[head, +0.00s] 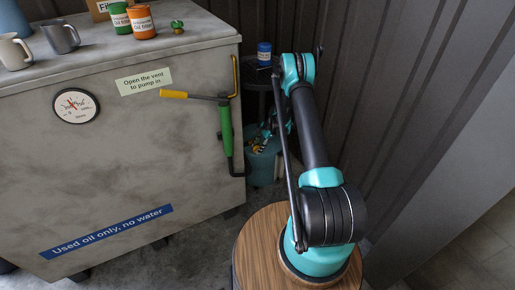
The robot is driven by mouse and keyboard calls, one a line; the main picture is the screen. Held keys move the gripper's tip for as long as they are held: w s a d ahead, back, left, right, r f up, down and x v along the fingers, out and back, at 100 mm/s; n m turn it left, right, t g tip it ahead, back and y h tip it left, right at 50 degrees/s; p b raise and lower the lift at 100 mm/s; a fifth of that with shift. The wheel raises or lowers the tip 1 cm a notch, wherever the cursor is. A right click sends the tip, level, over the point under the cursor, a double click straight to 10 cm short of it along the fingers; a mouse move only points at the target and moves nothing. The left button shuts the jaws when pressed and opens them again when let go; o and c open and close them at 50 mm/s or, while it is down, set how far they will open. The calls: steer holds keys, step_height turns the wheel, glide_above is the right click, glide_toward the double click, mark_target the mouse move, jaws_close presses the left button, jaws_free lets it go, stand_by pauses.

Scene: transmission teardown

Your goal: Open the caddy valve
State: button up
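The caddy (150,165) is a large grey metal box on the left, labelled "Used oil only, no water". A small green knob-like fitting (178,27) sits on its top near the back; I cannot tell if it is the valve.
A round gauge (76,105) and a label, "Open the vent to pump in" (144,81), are on the caddy's front. Mugs (60,37), green (119,18) and orange (141,22) cans stand on top. A blue can (264,53) stands behind. Dark ribbed walls close in right.

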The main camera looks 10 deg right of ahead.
steer(key=shift+f, duration=0.1)
steer(key=shift+c, duration=0.3)
jaws_close()
steer(key=shift+a, duration=0.1)
steer(key=shift+s+a+t+h, duration=0.1)
steer(key=shift+a+t+h, duration=0.1)
steer(key=shift+h, duration=0.35)
steer(key=shift+s+a+t+h, duration=0.1)
steer(key=shift+t+h, duration=0.1)
steer(key=shift+h, duration=0.35)
steer(key=shift+t+h, duration=0.4)
steer(key=shift+h, duration=0.6)
steer(key=shift+o, duration=0.3)
jaws_free()
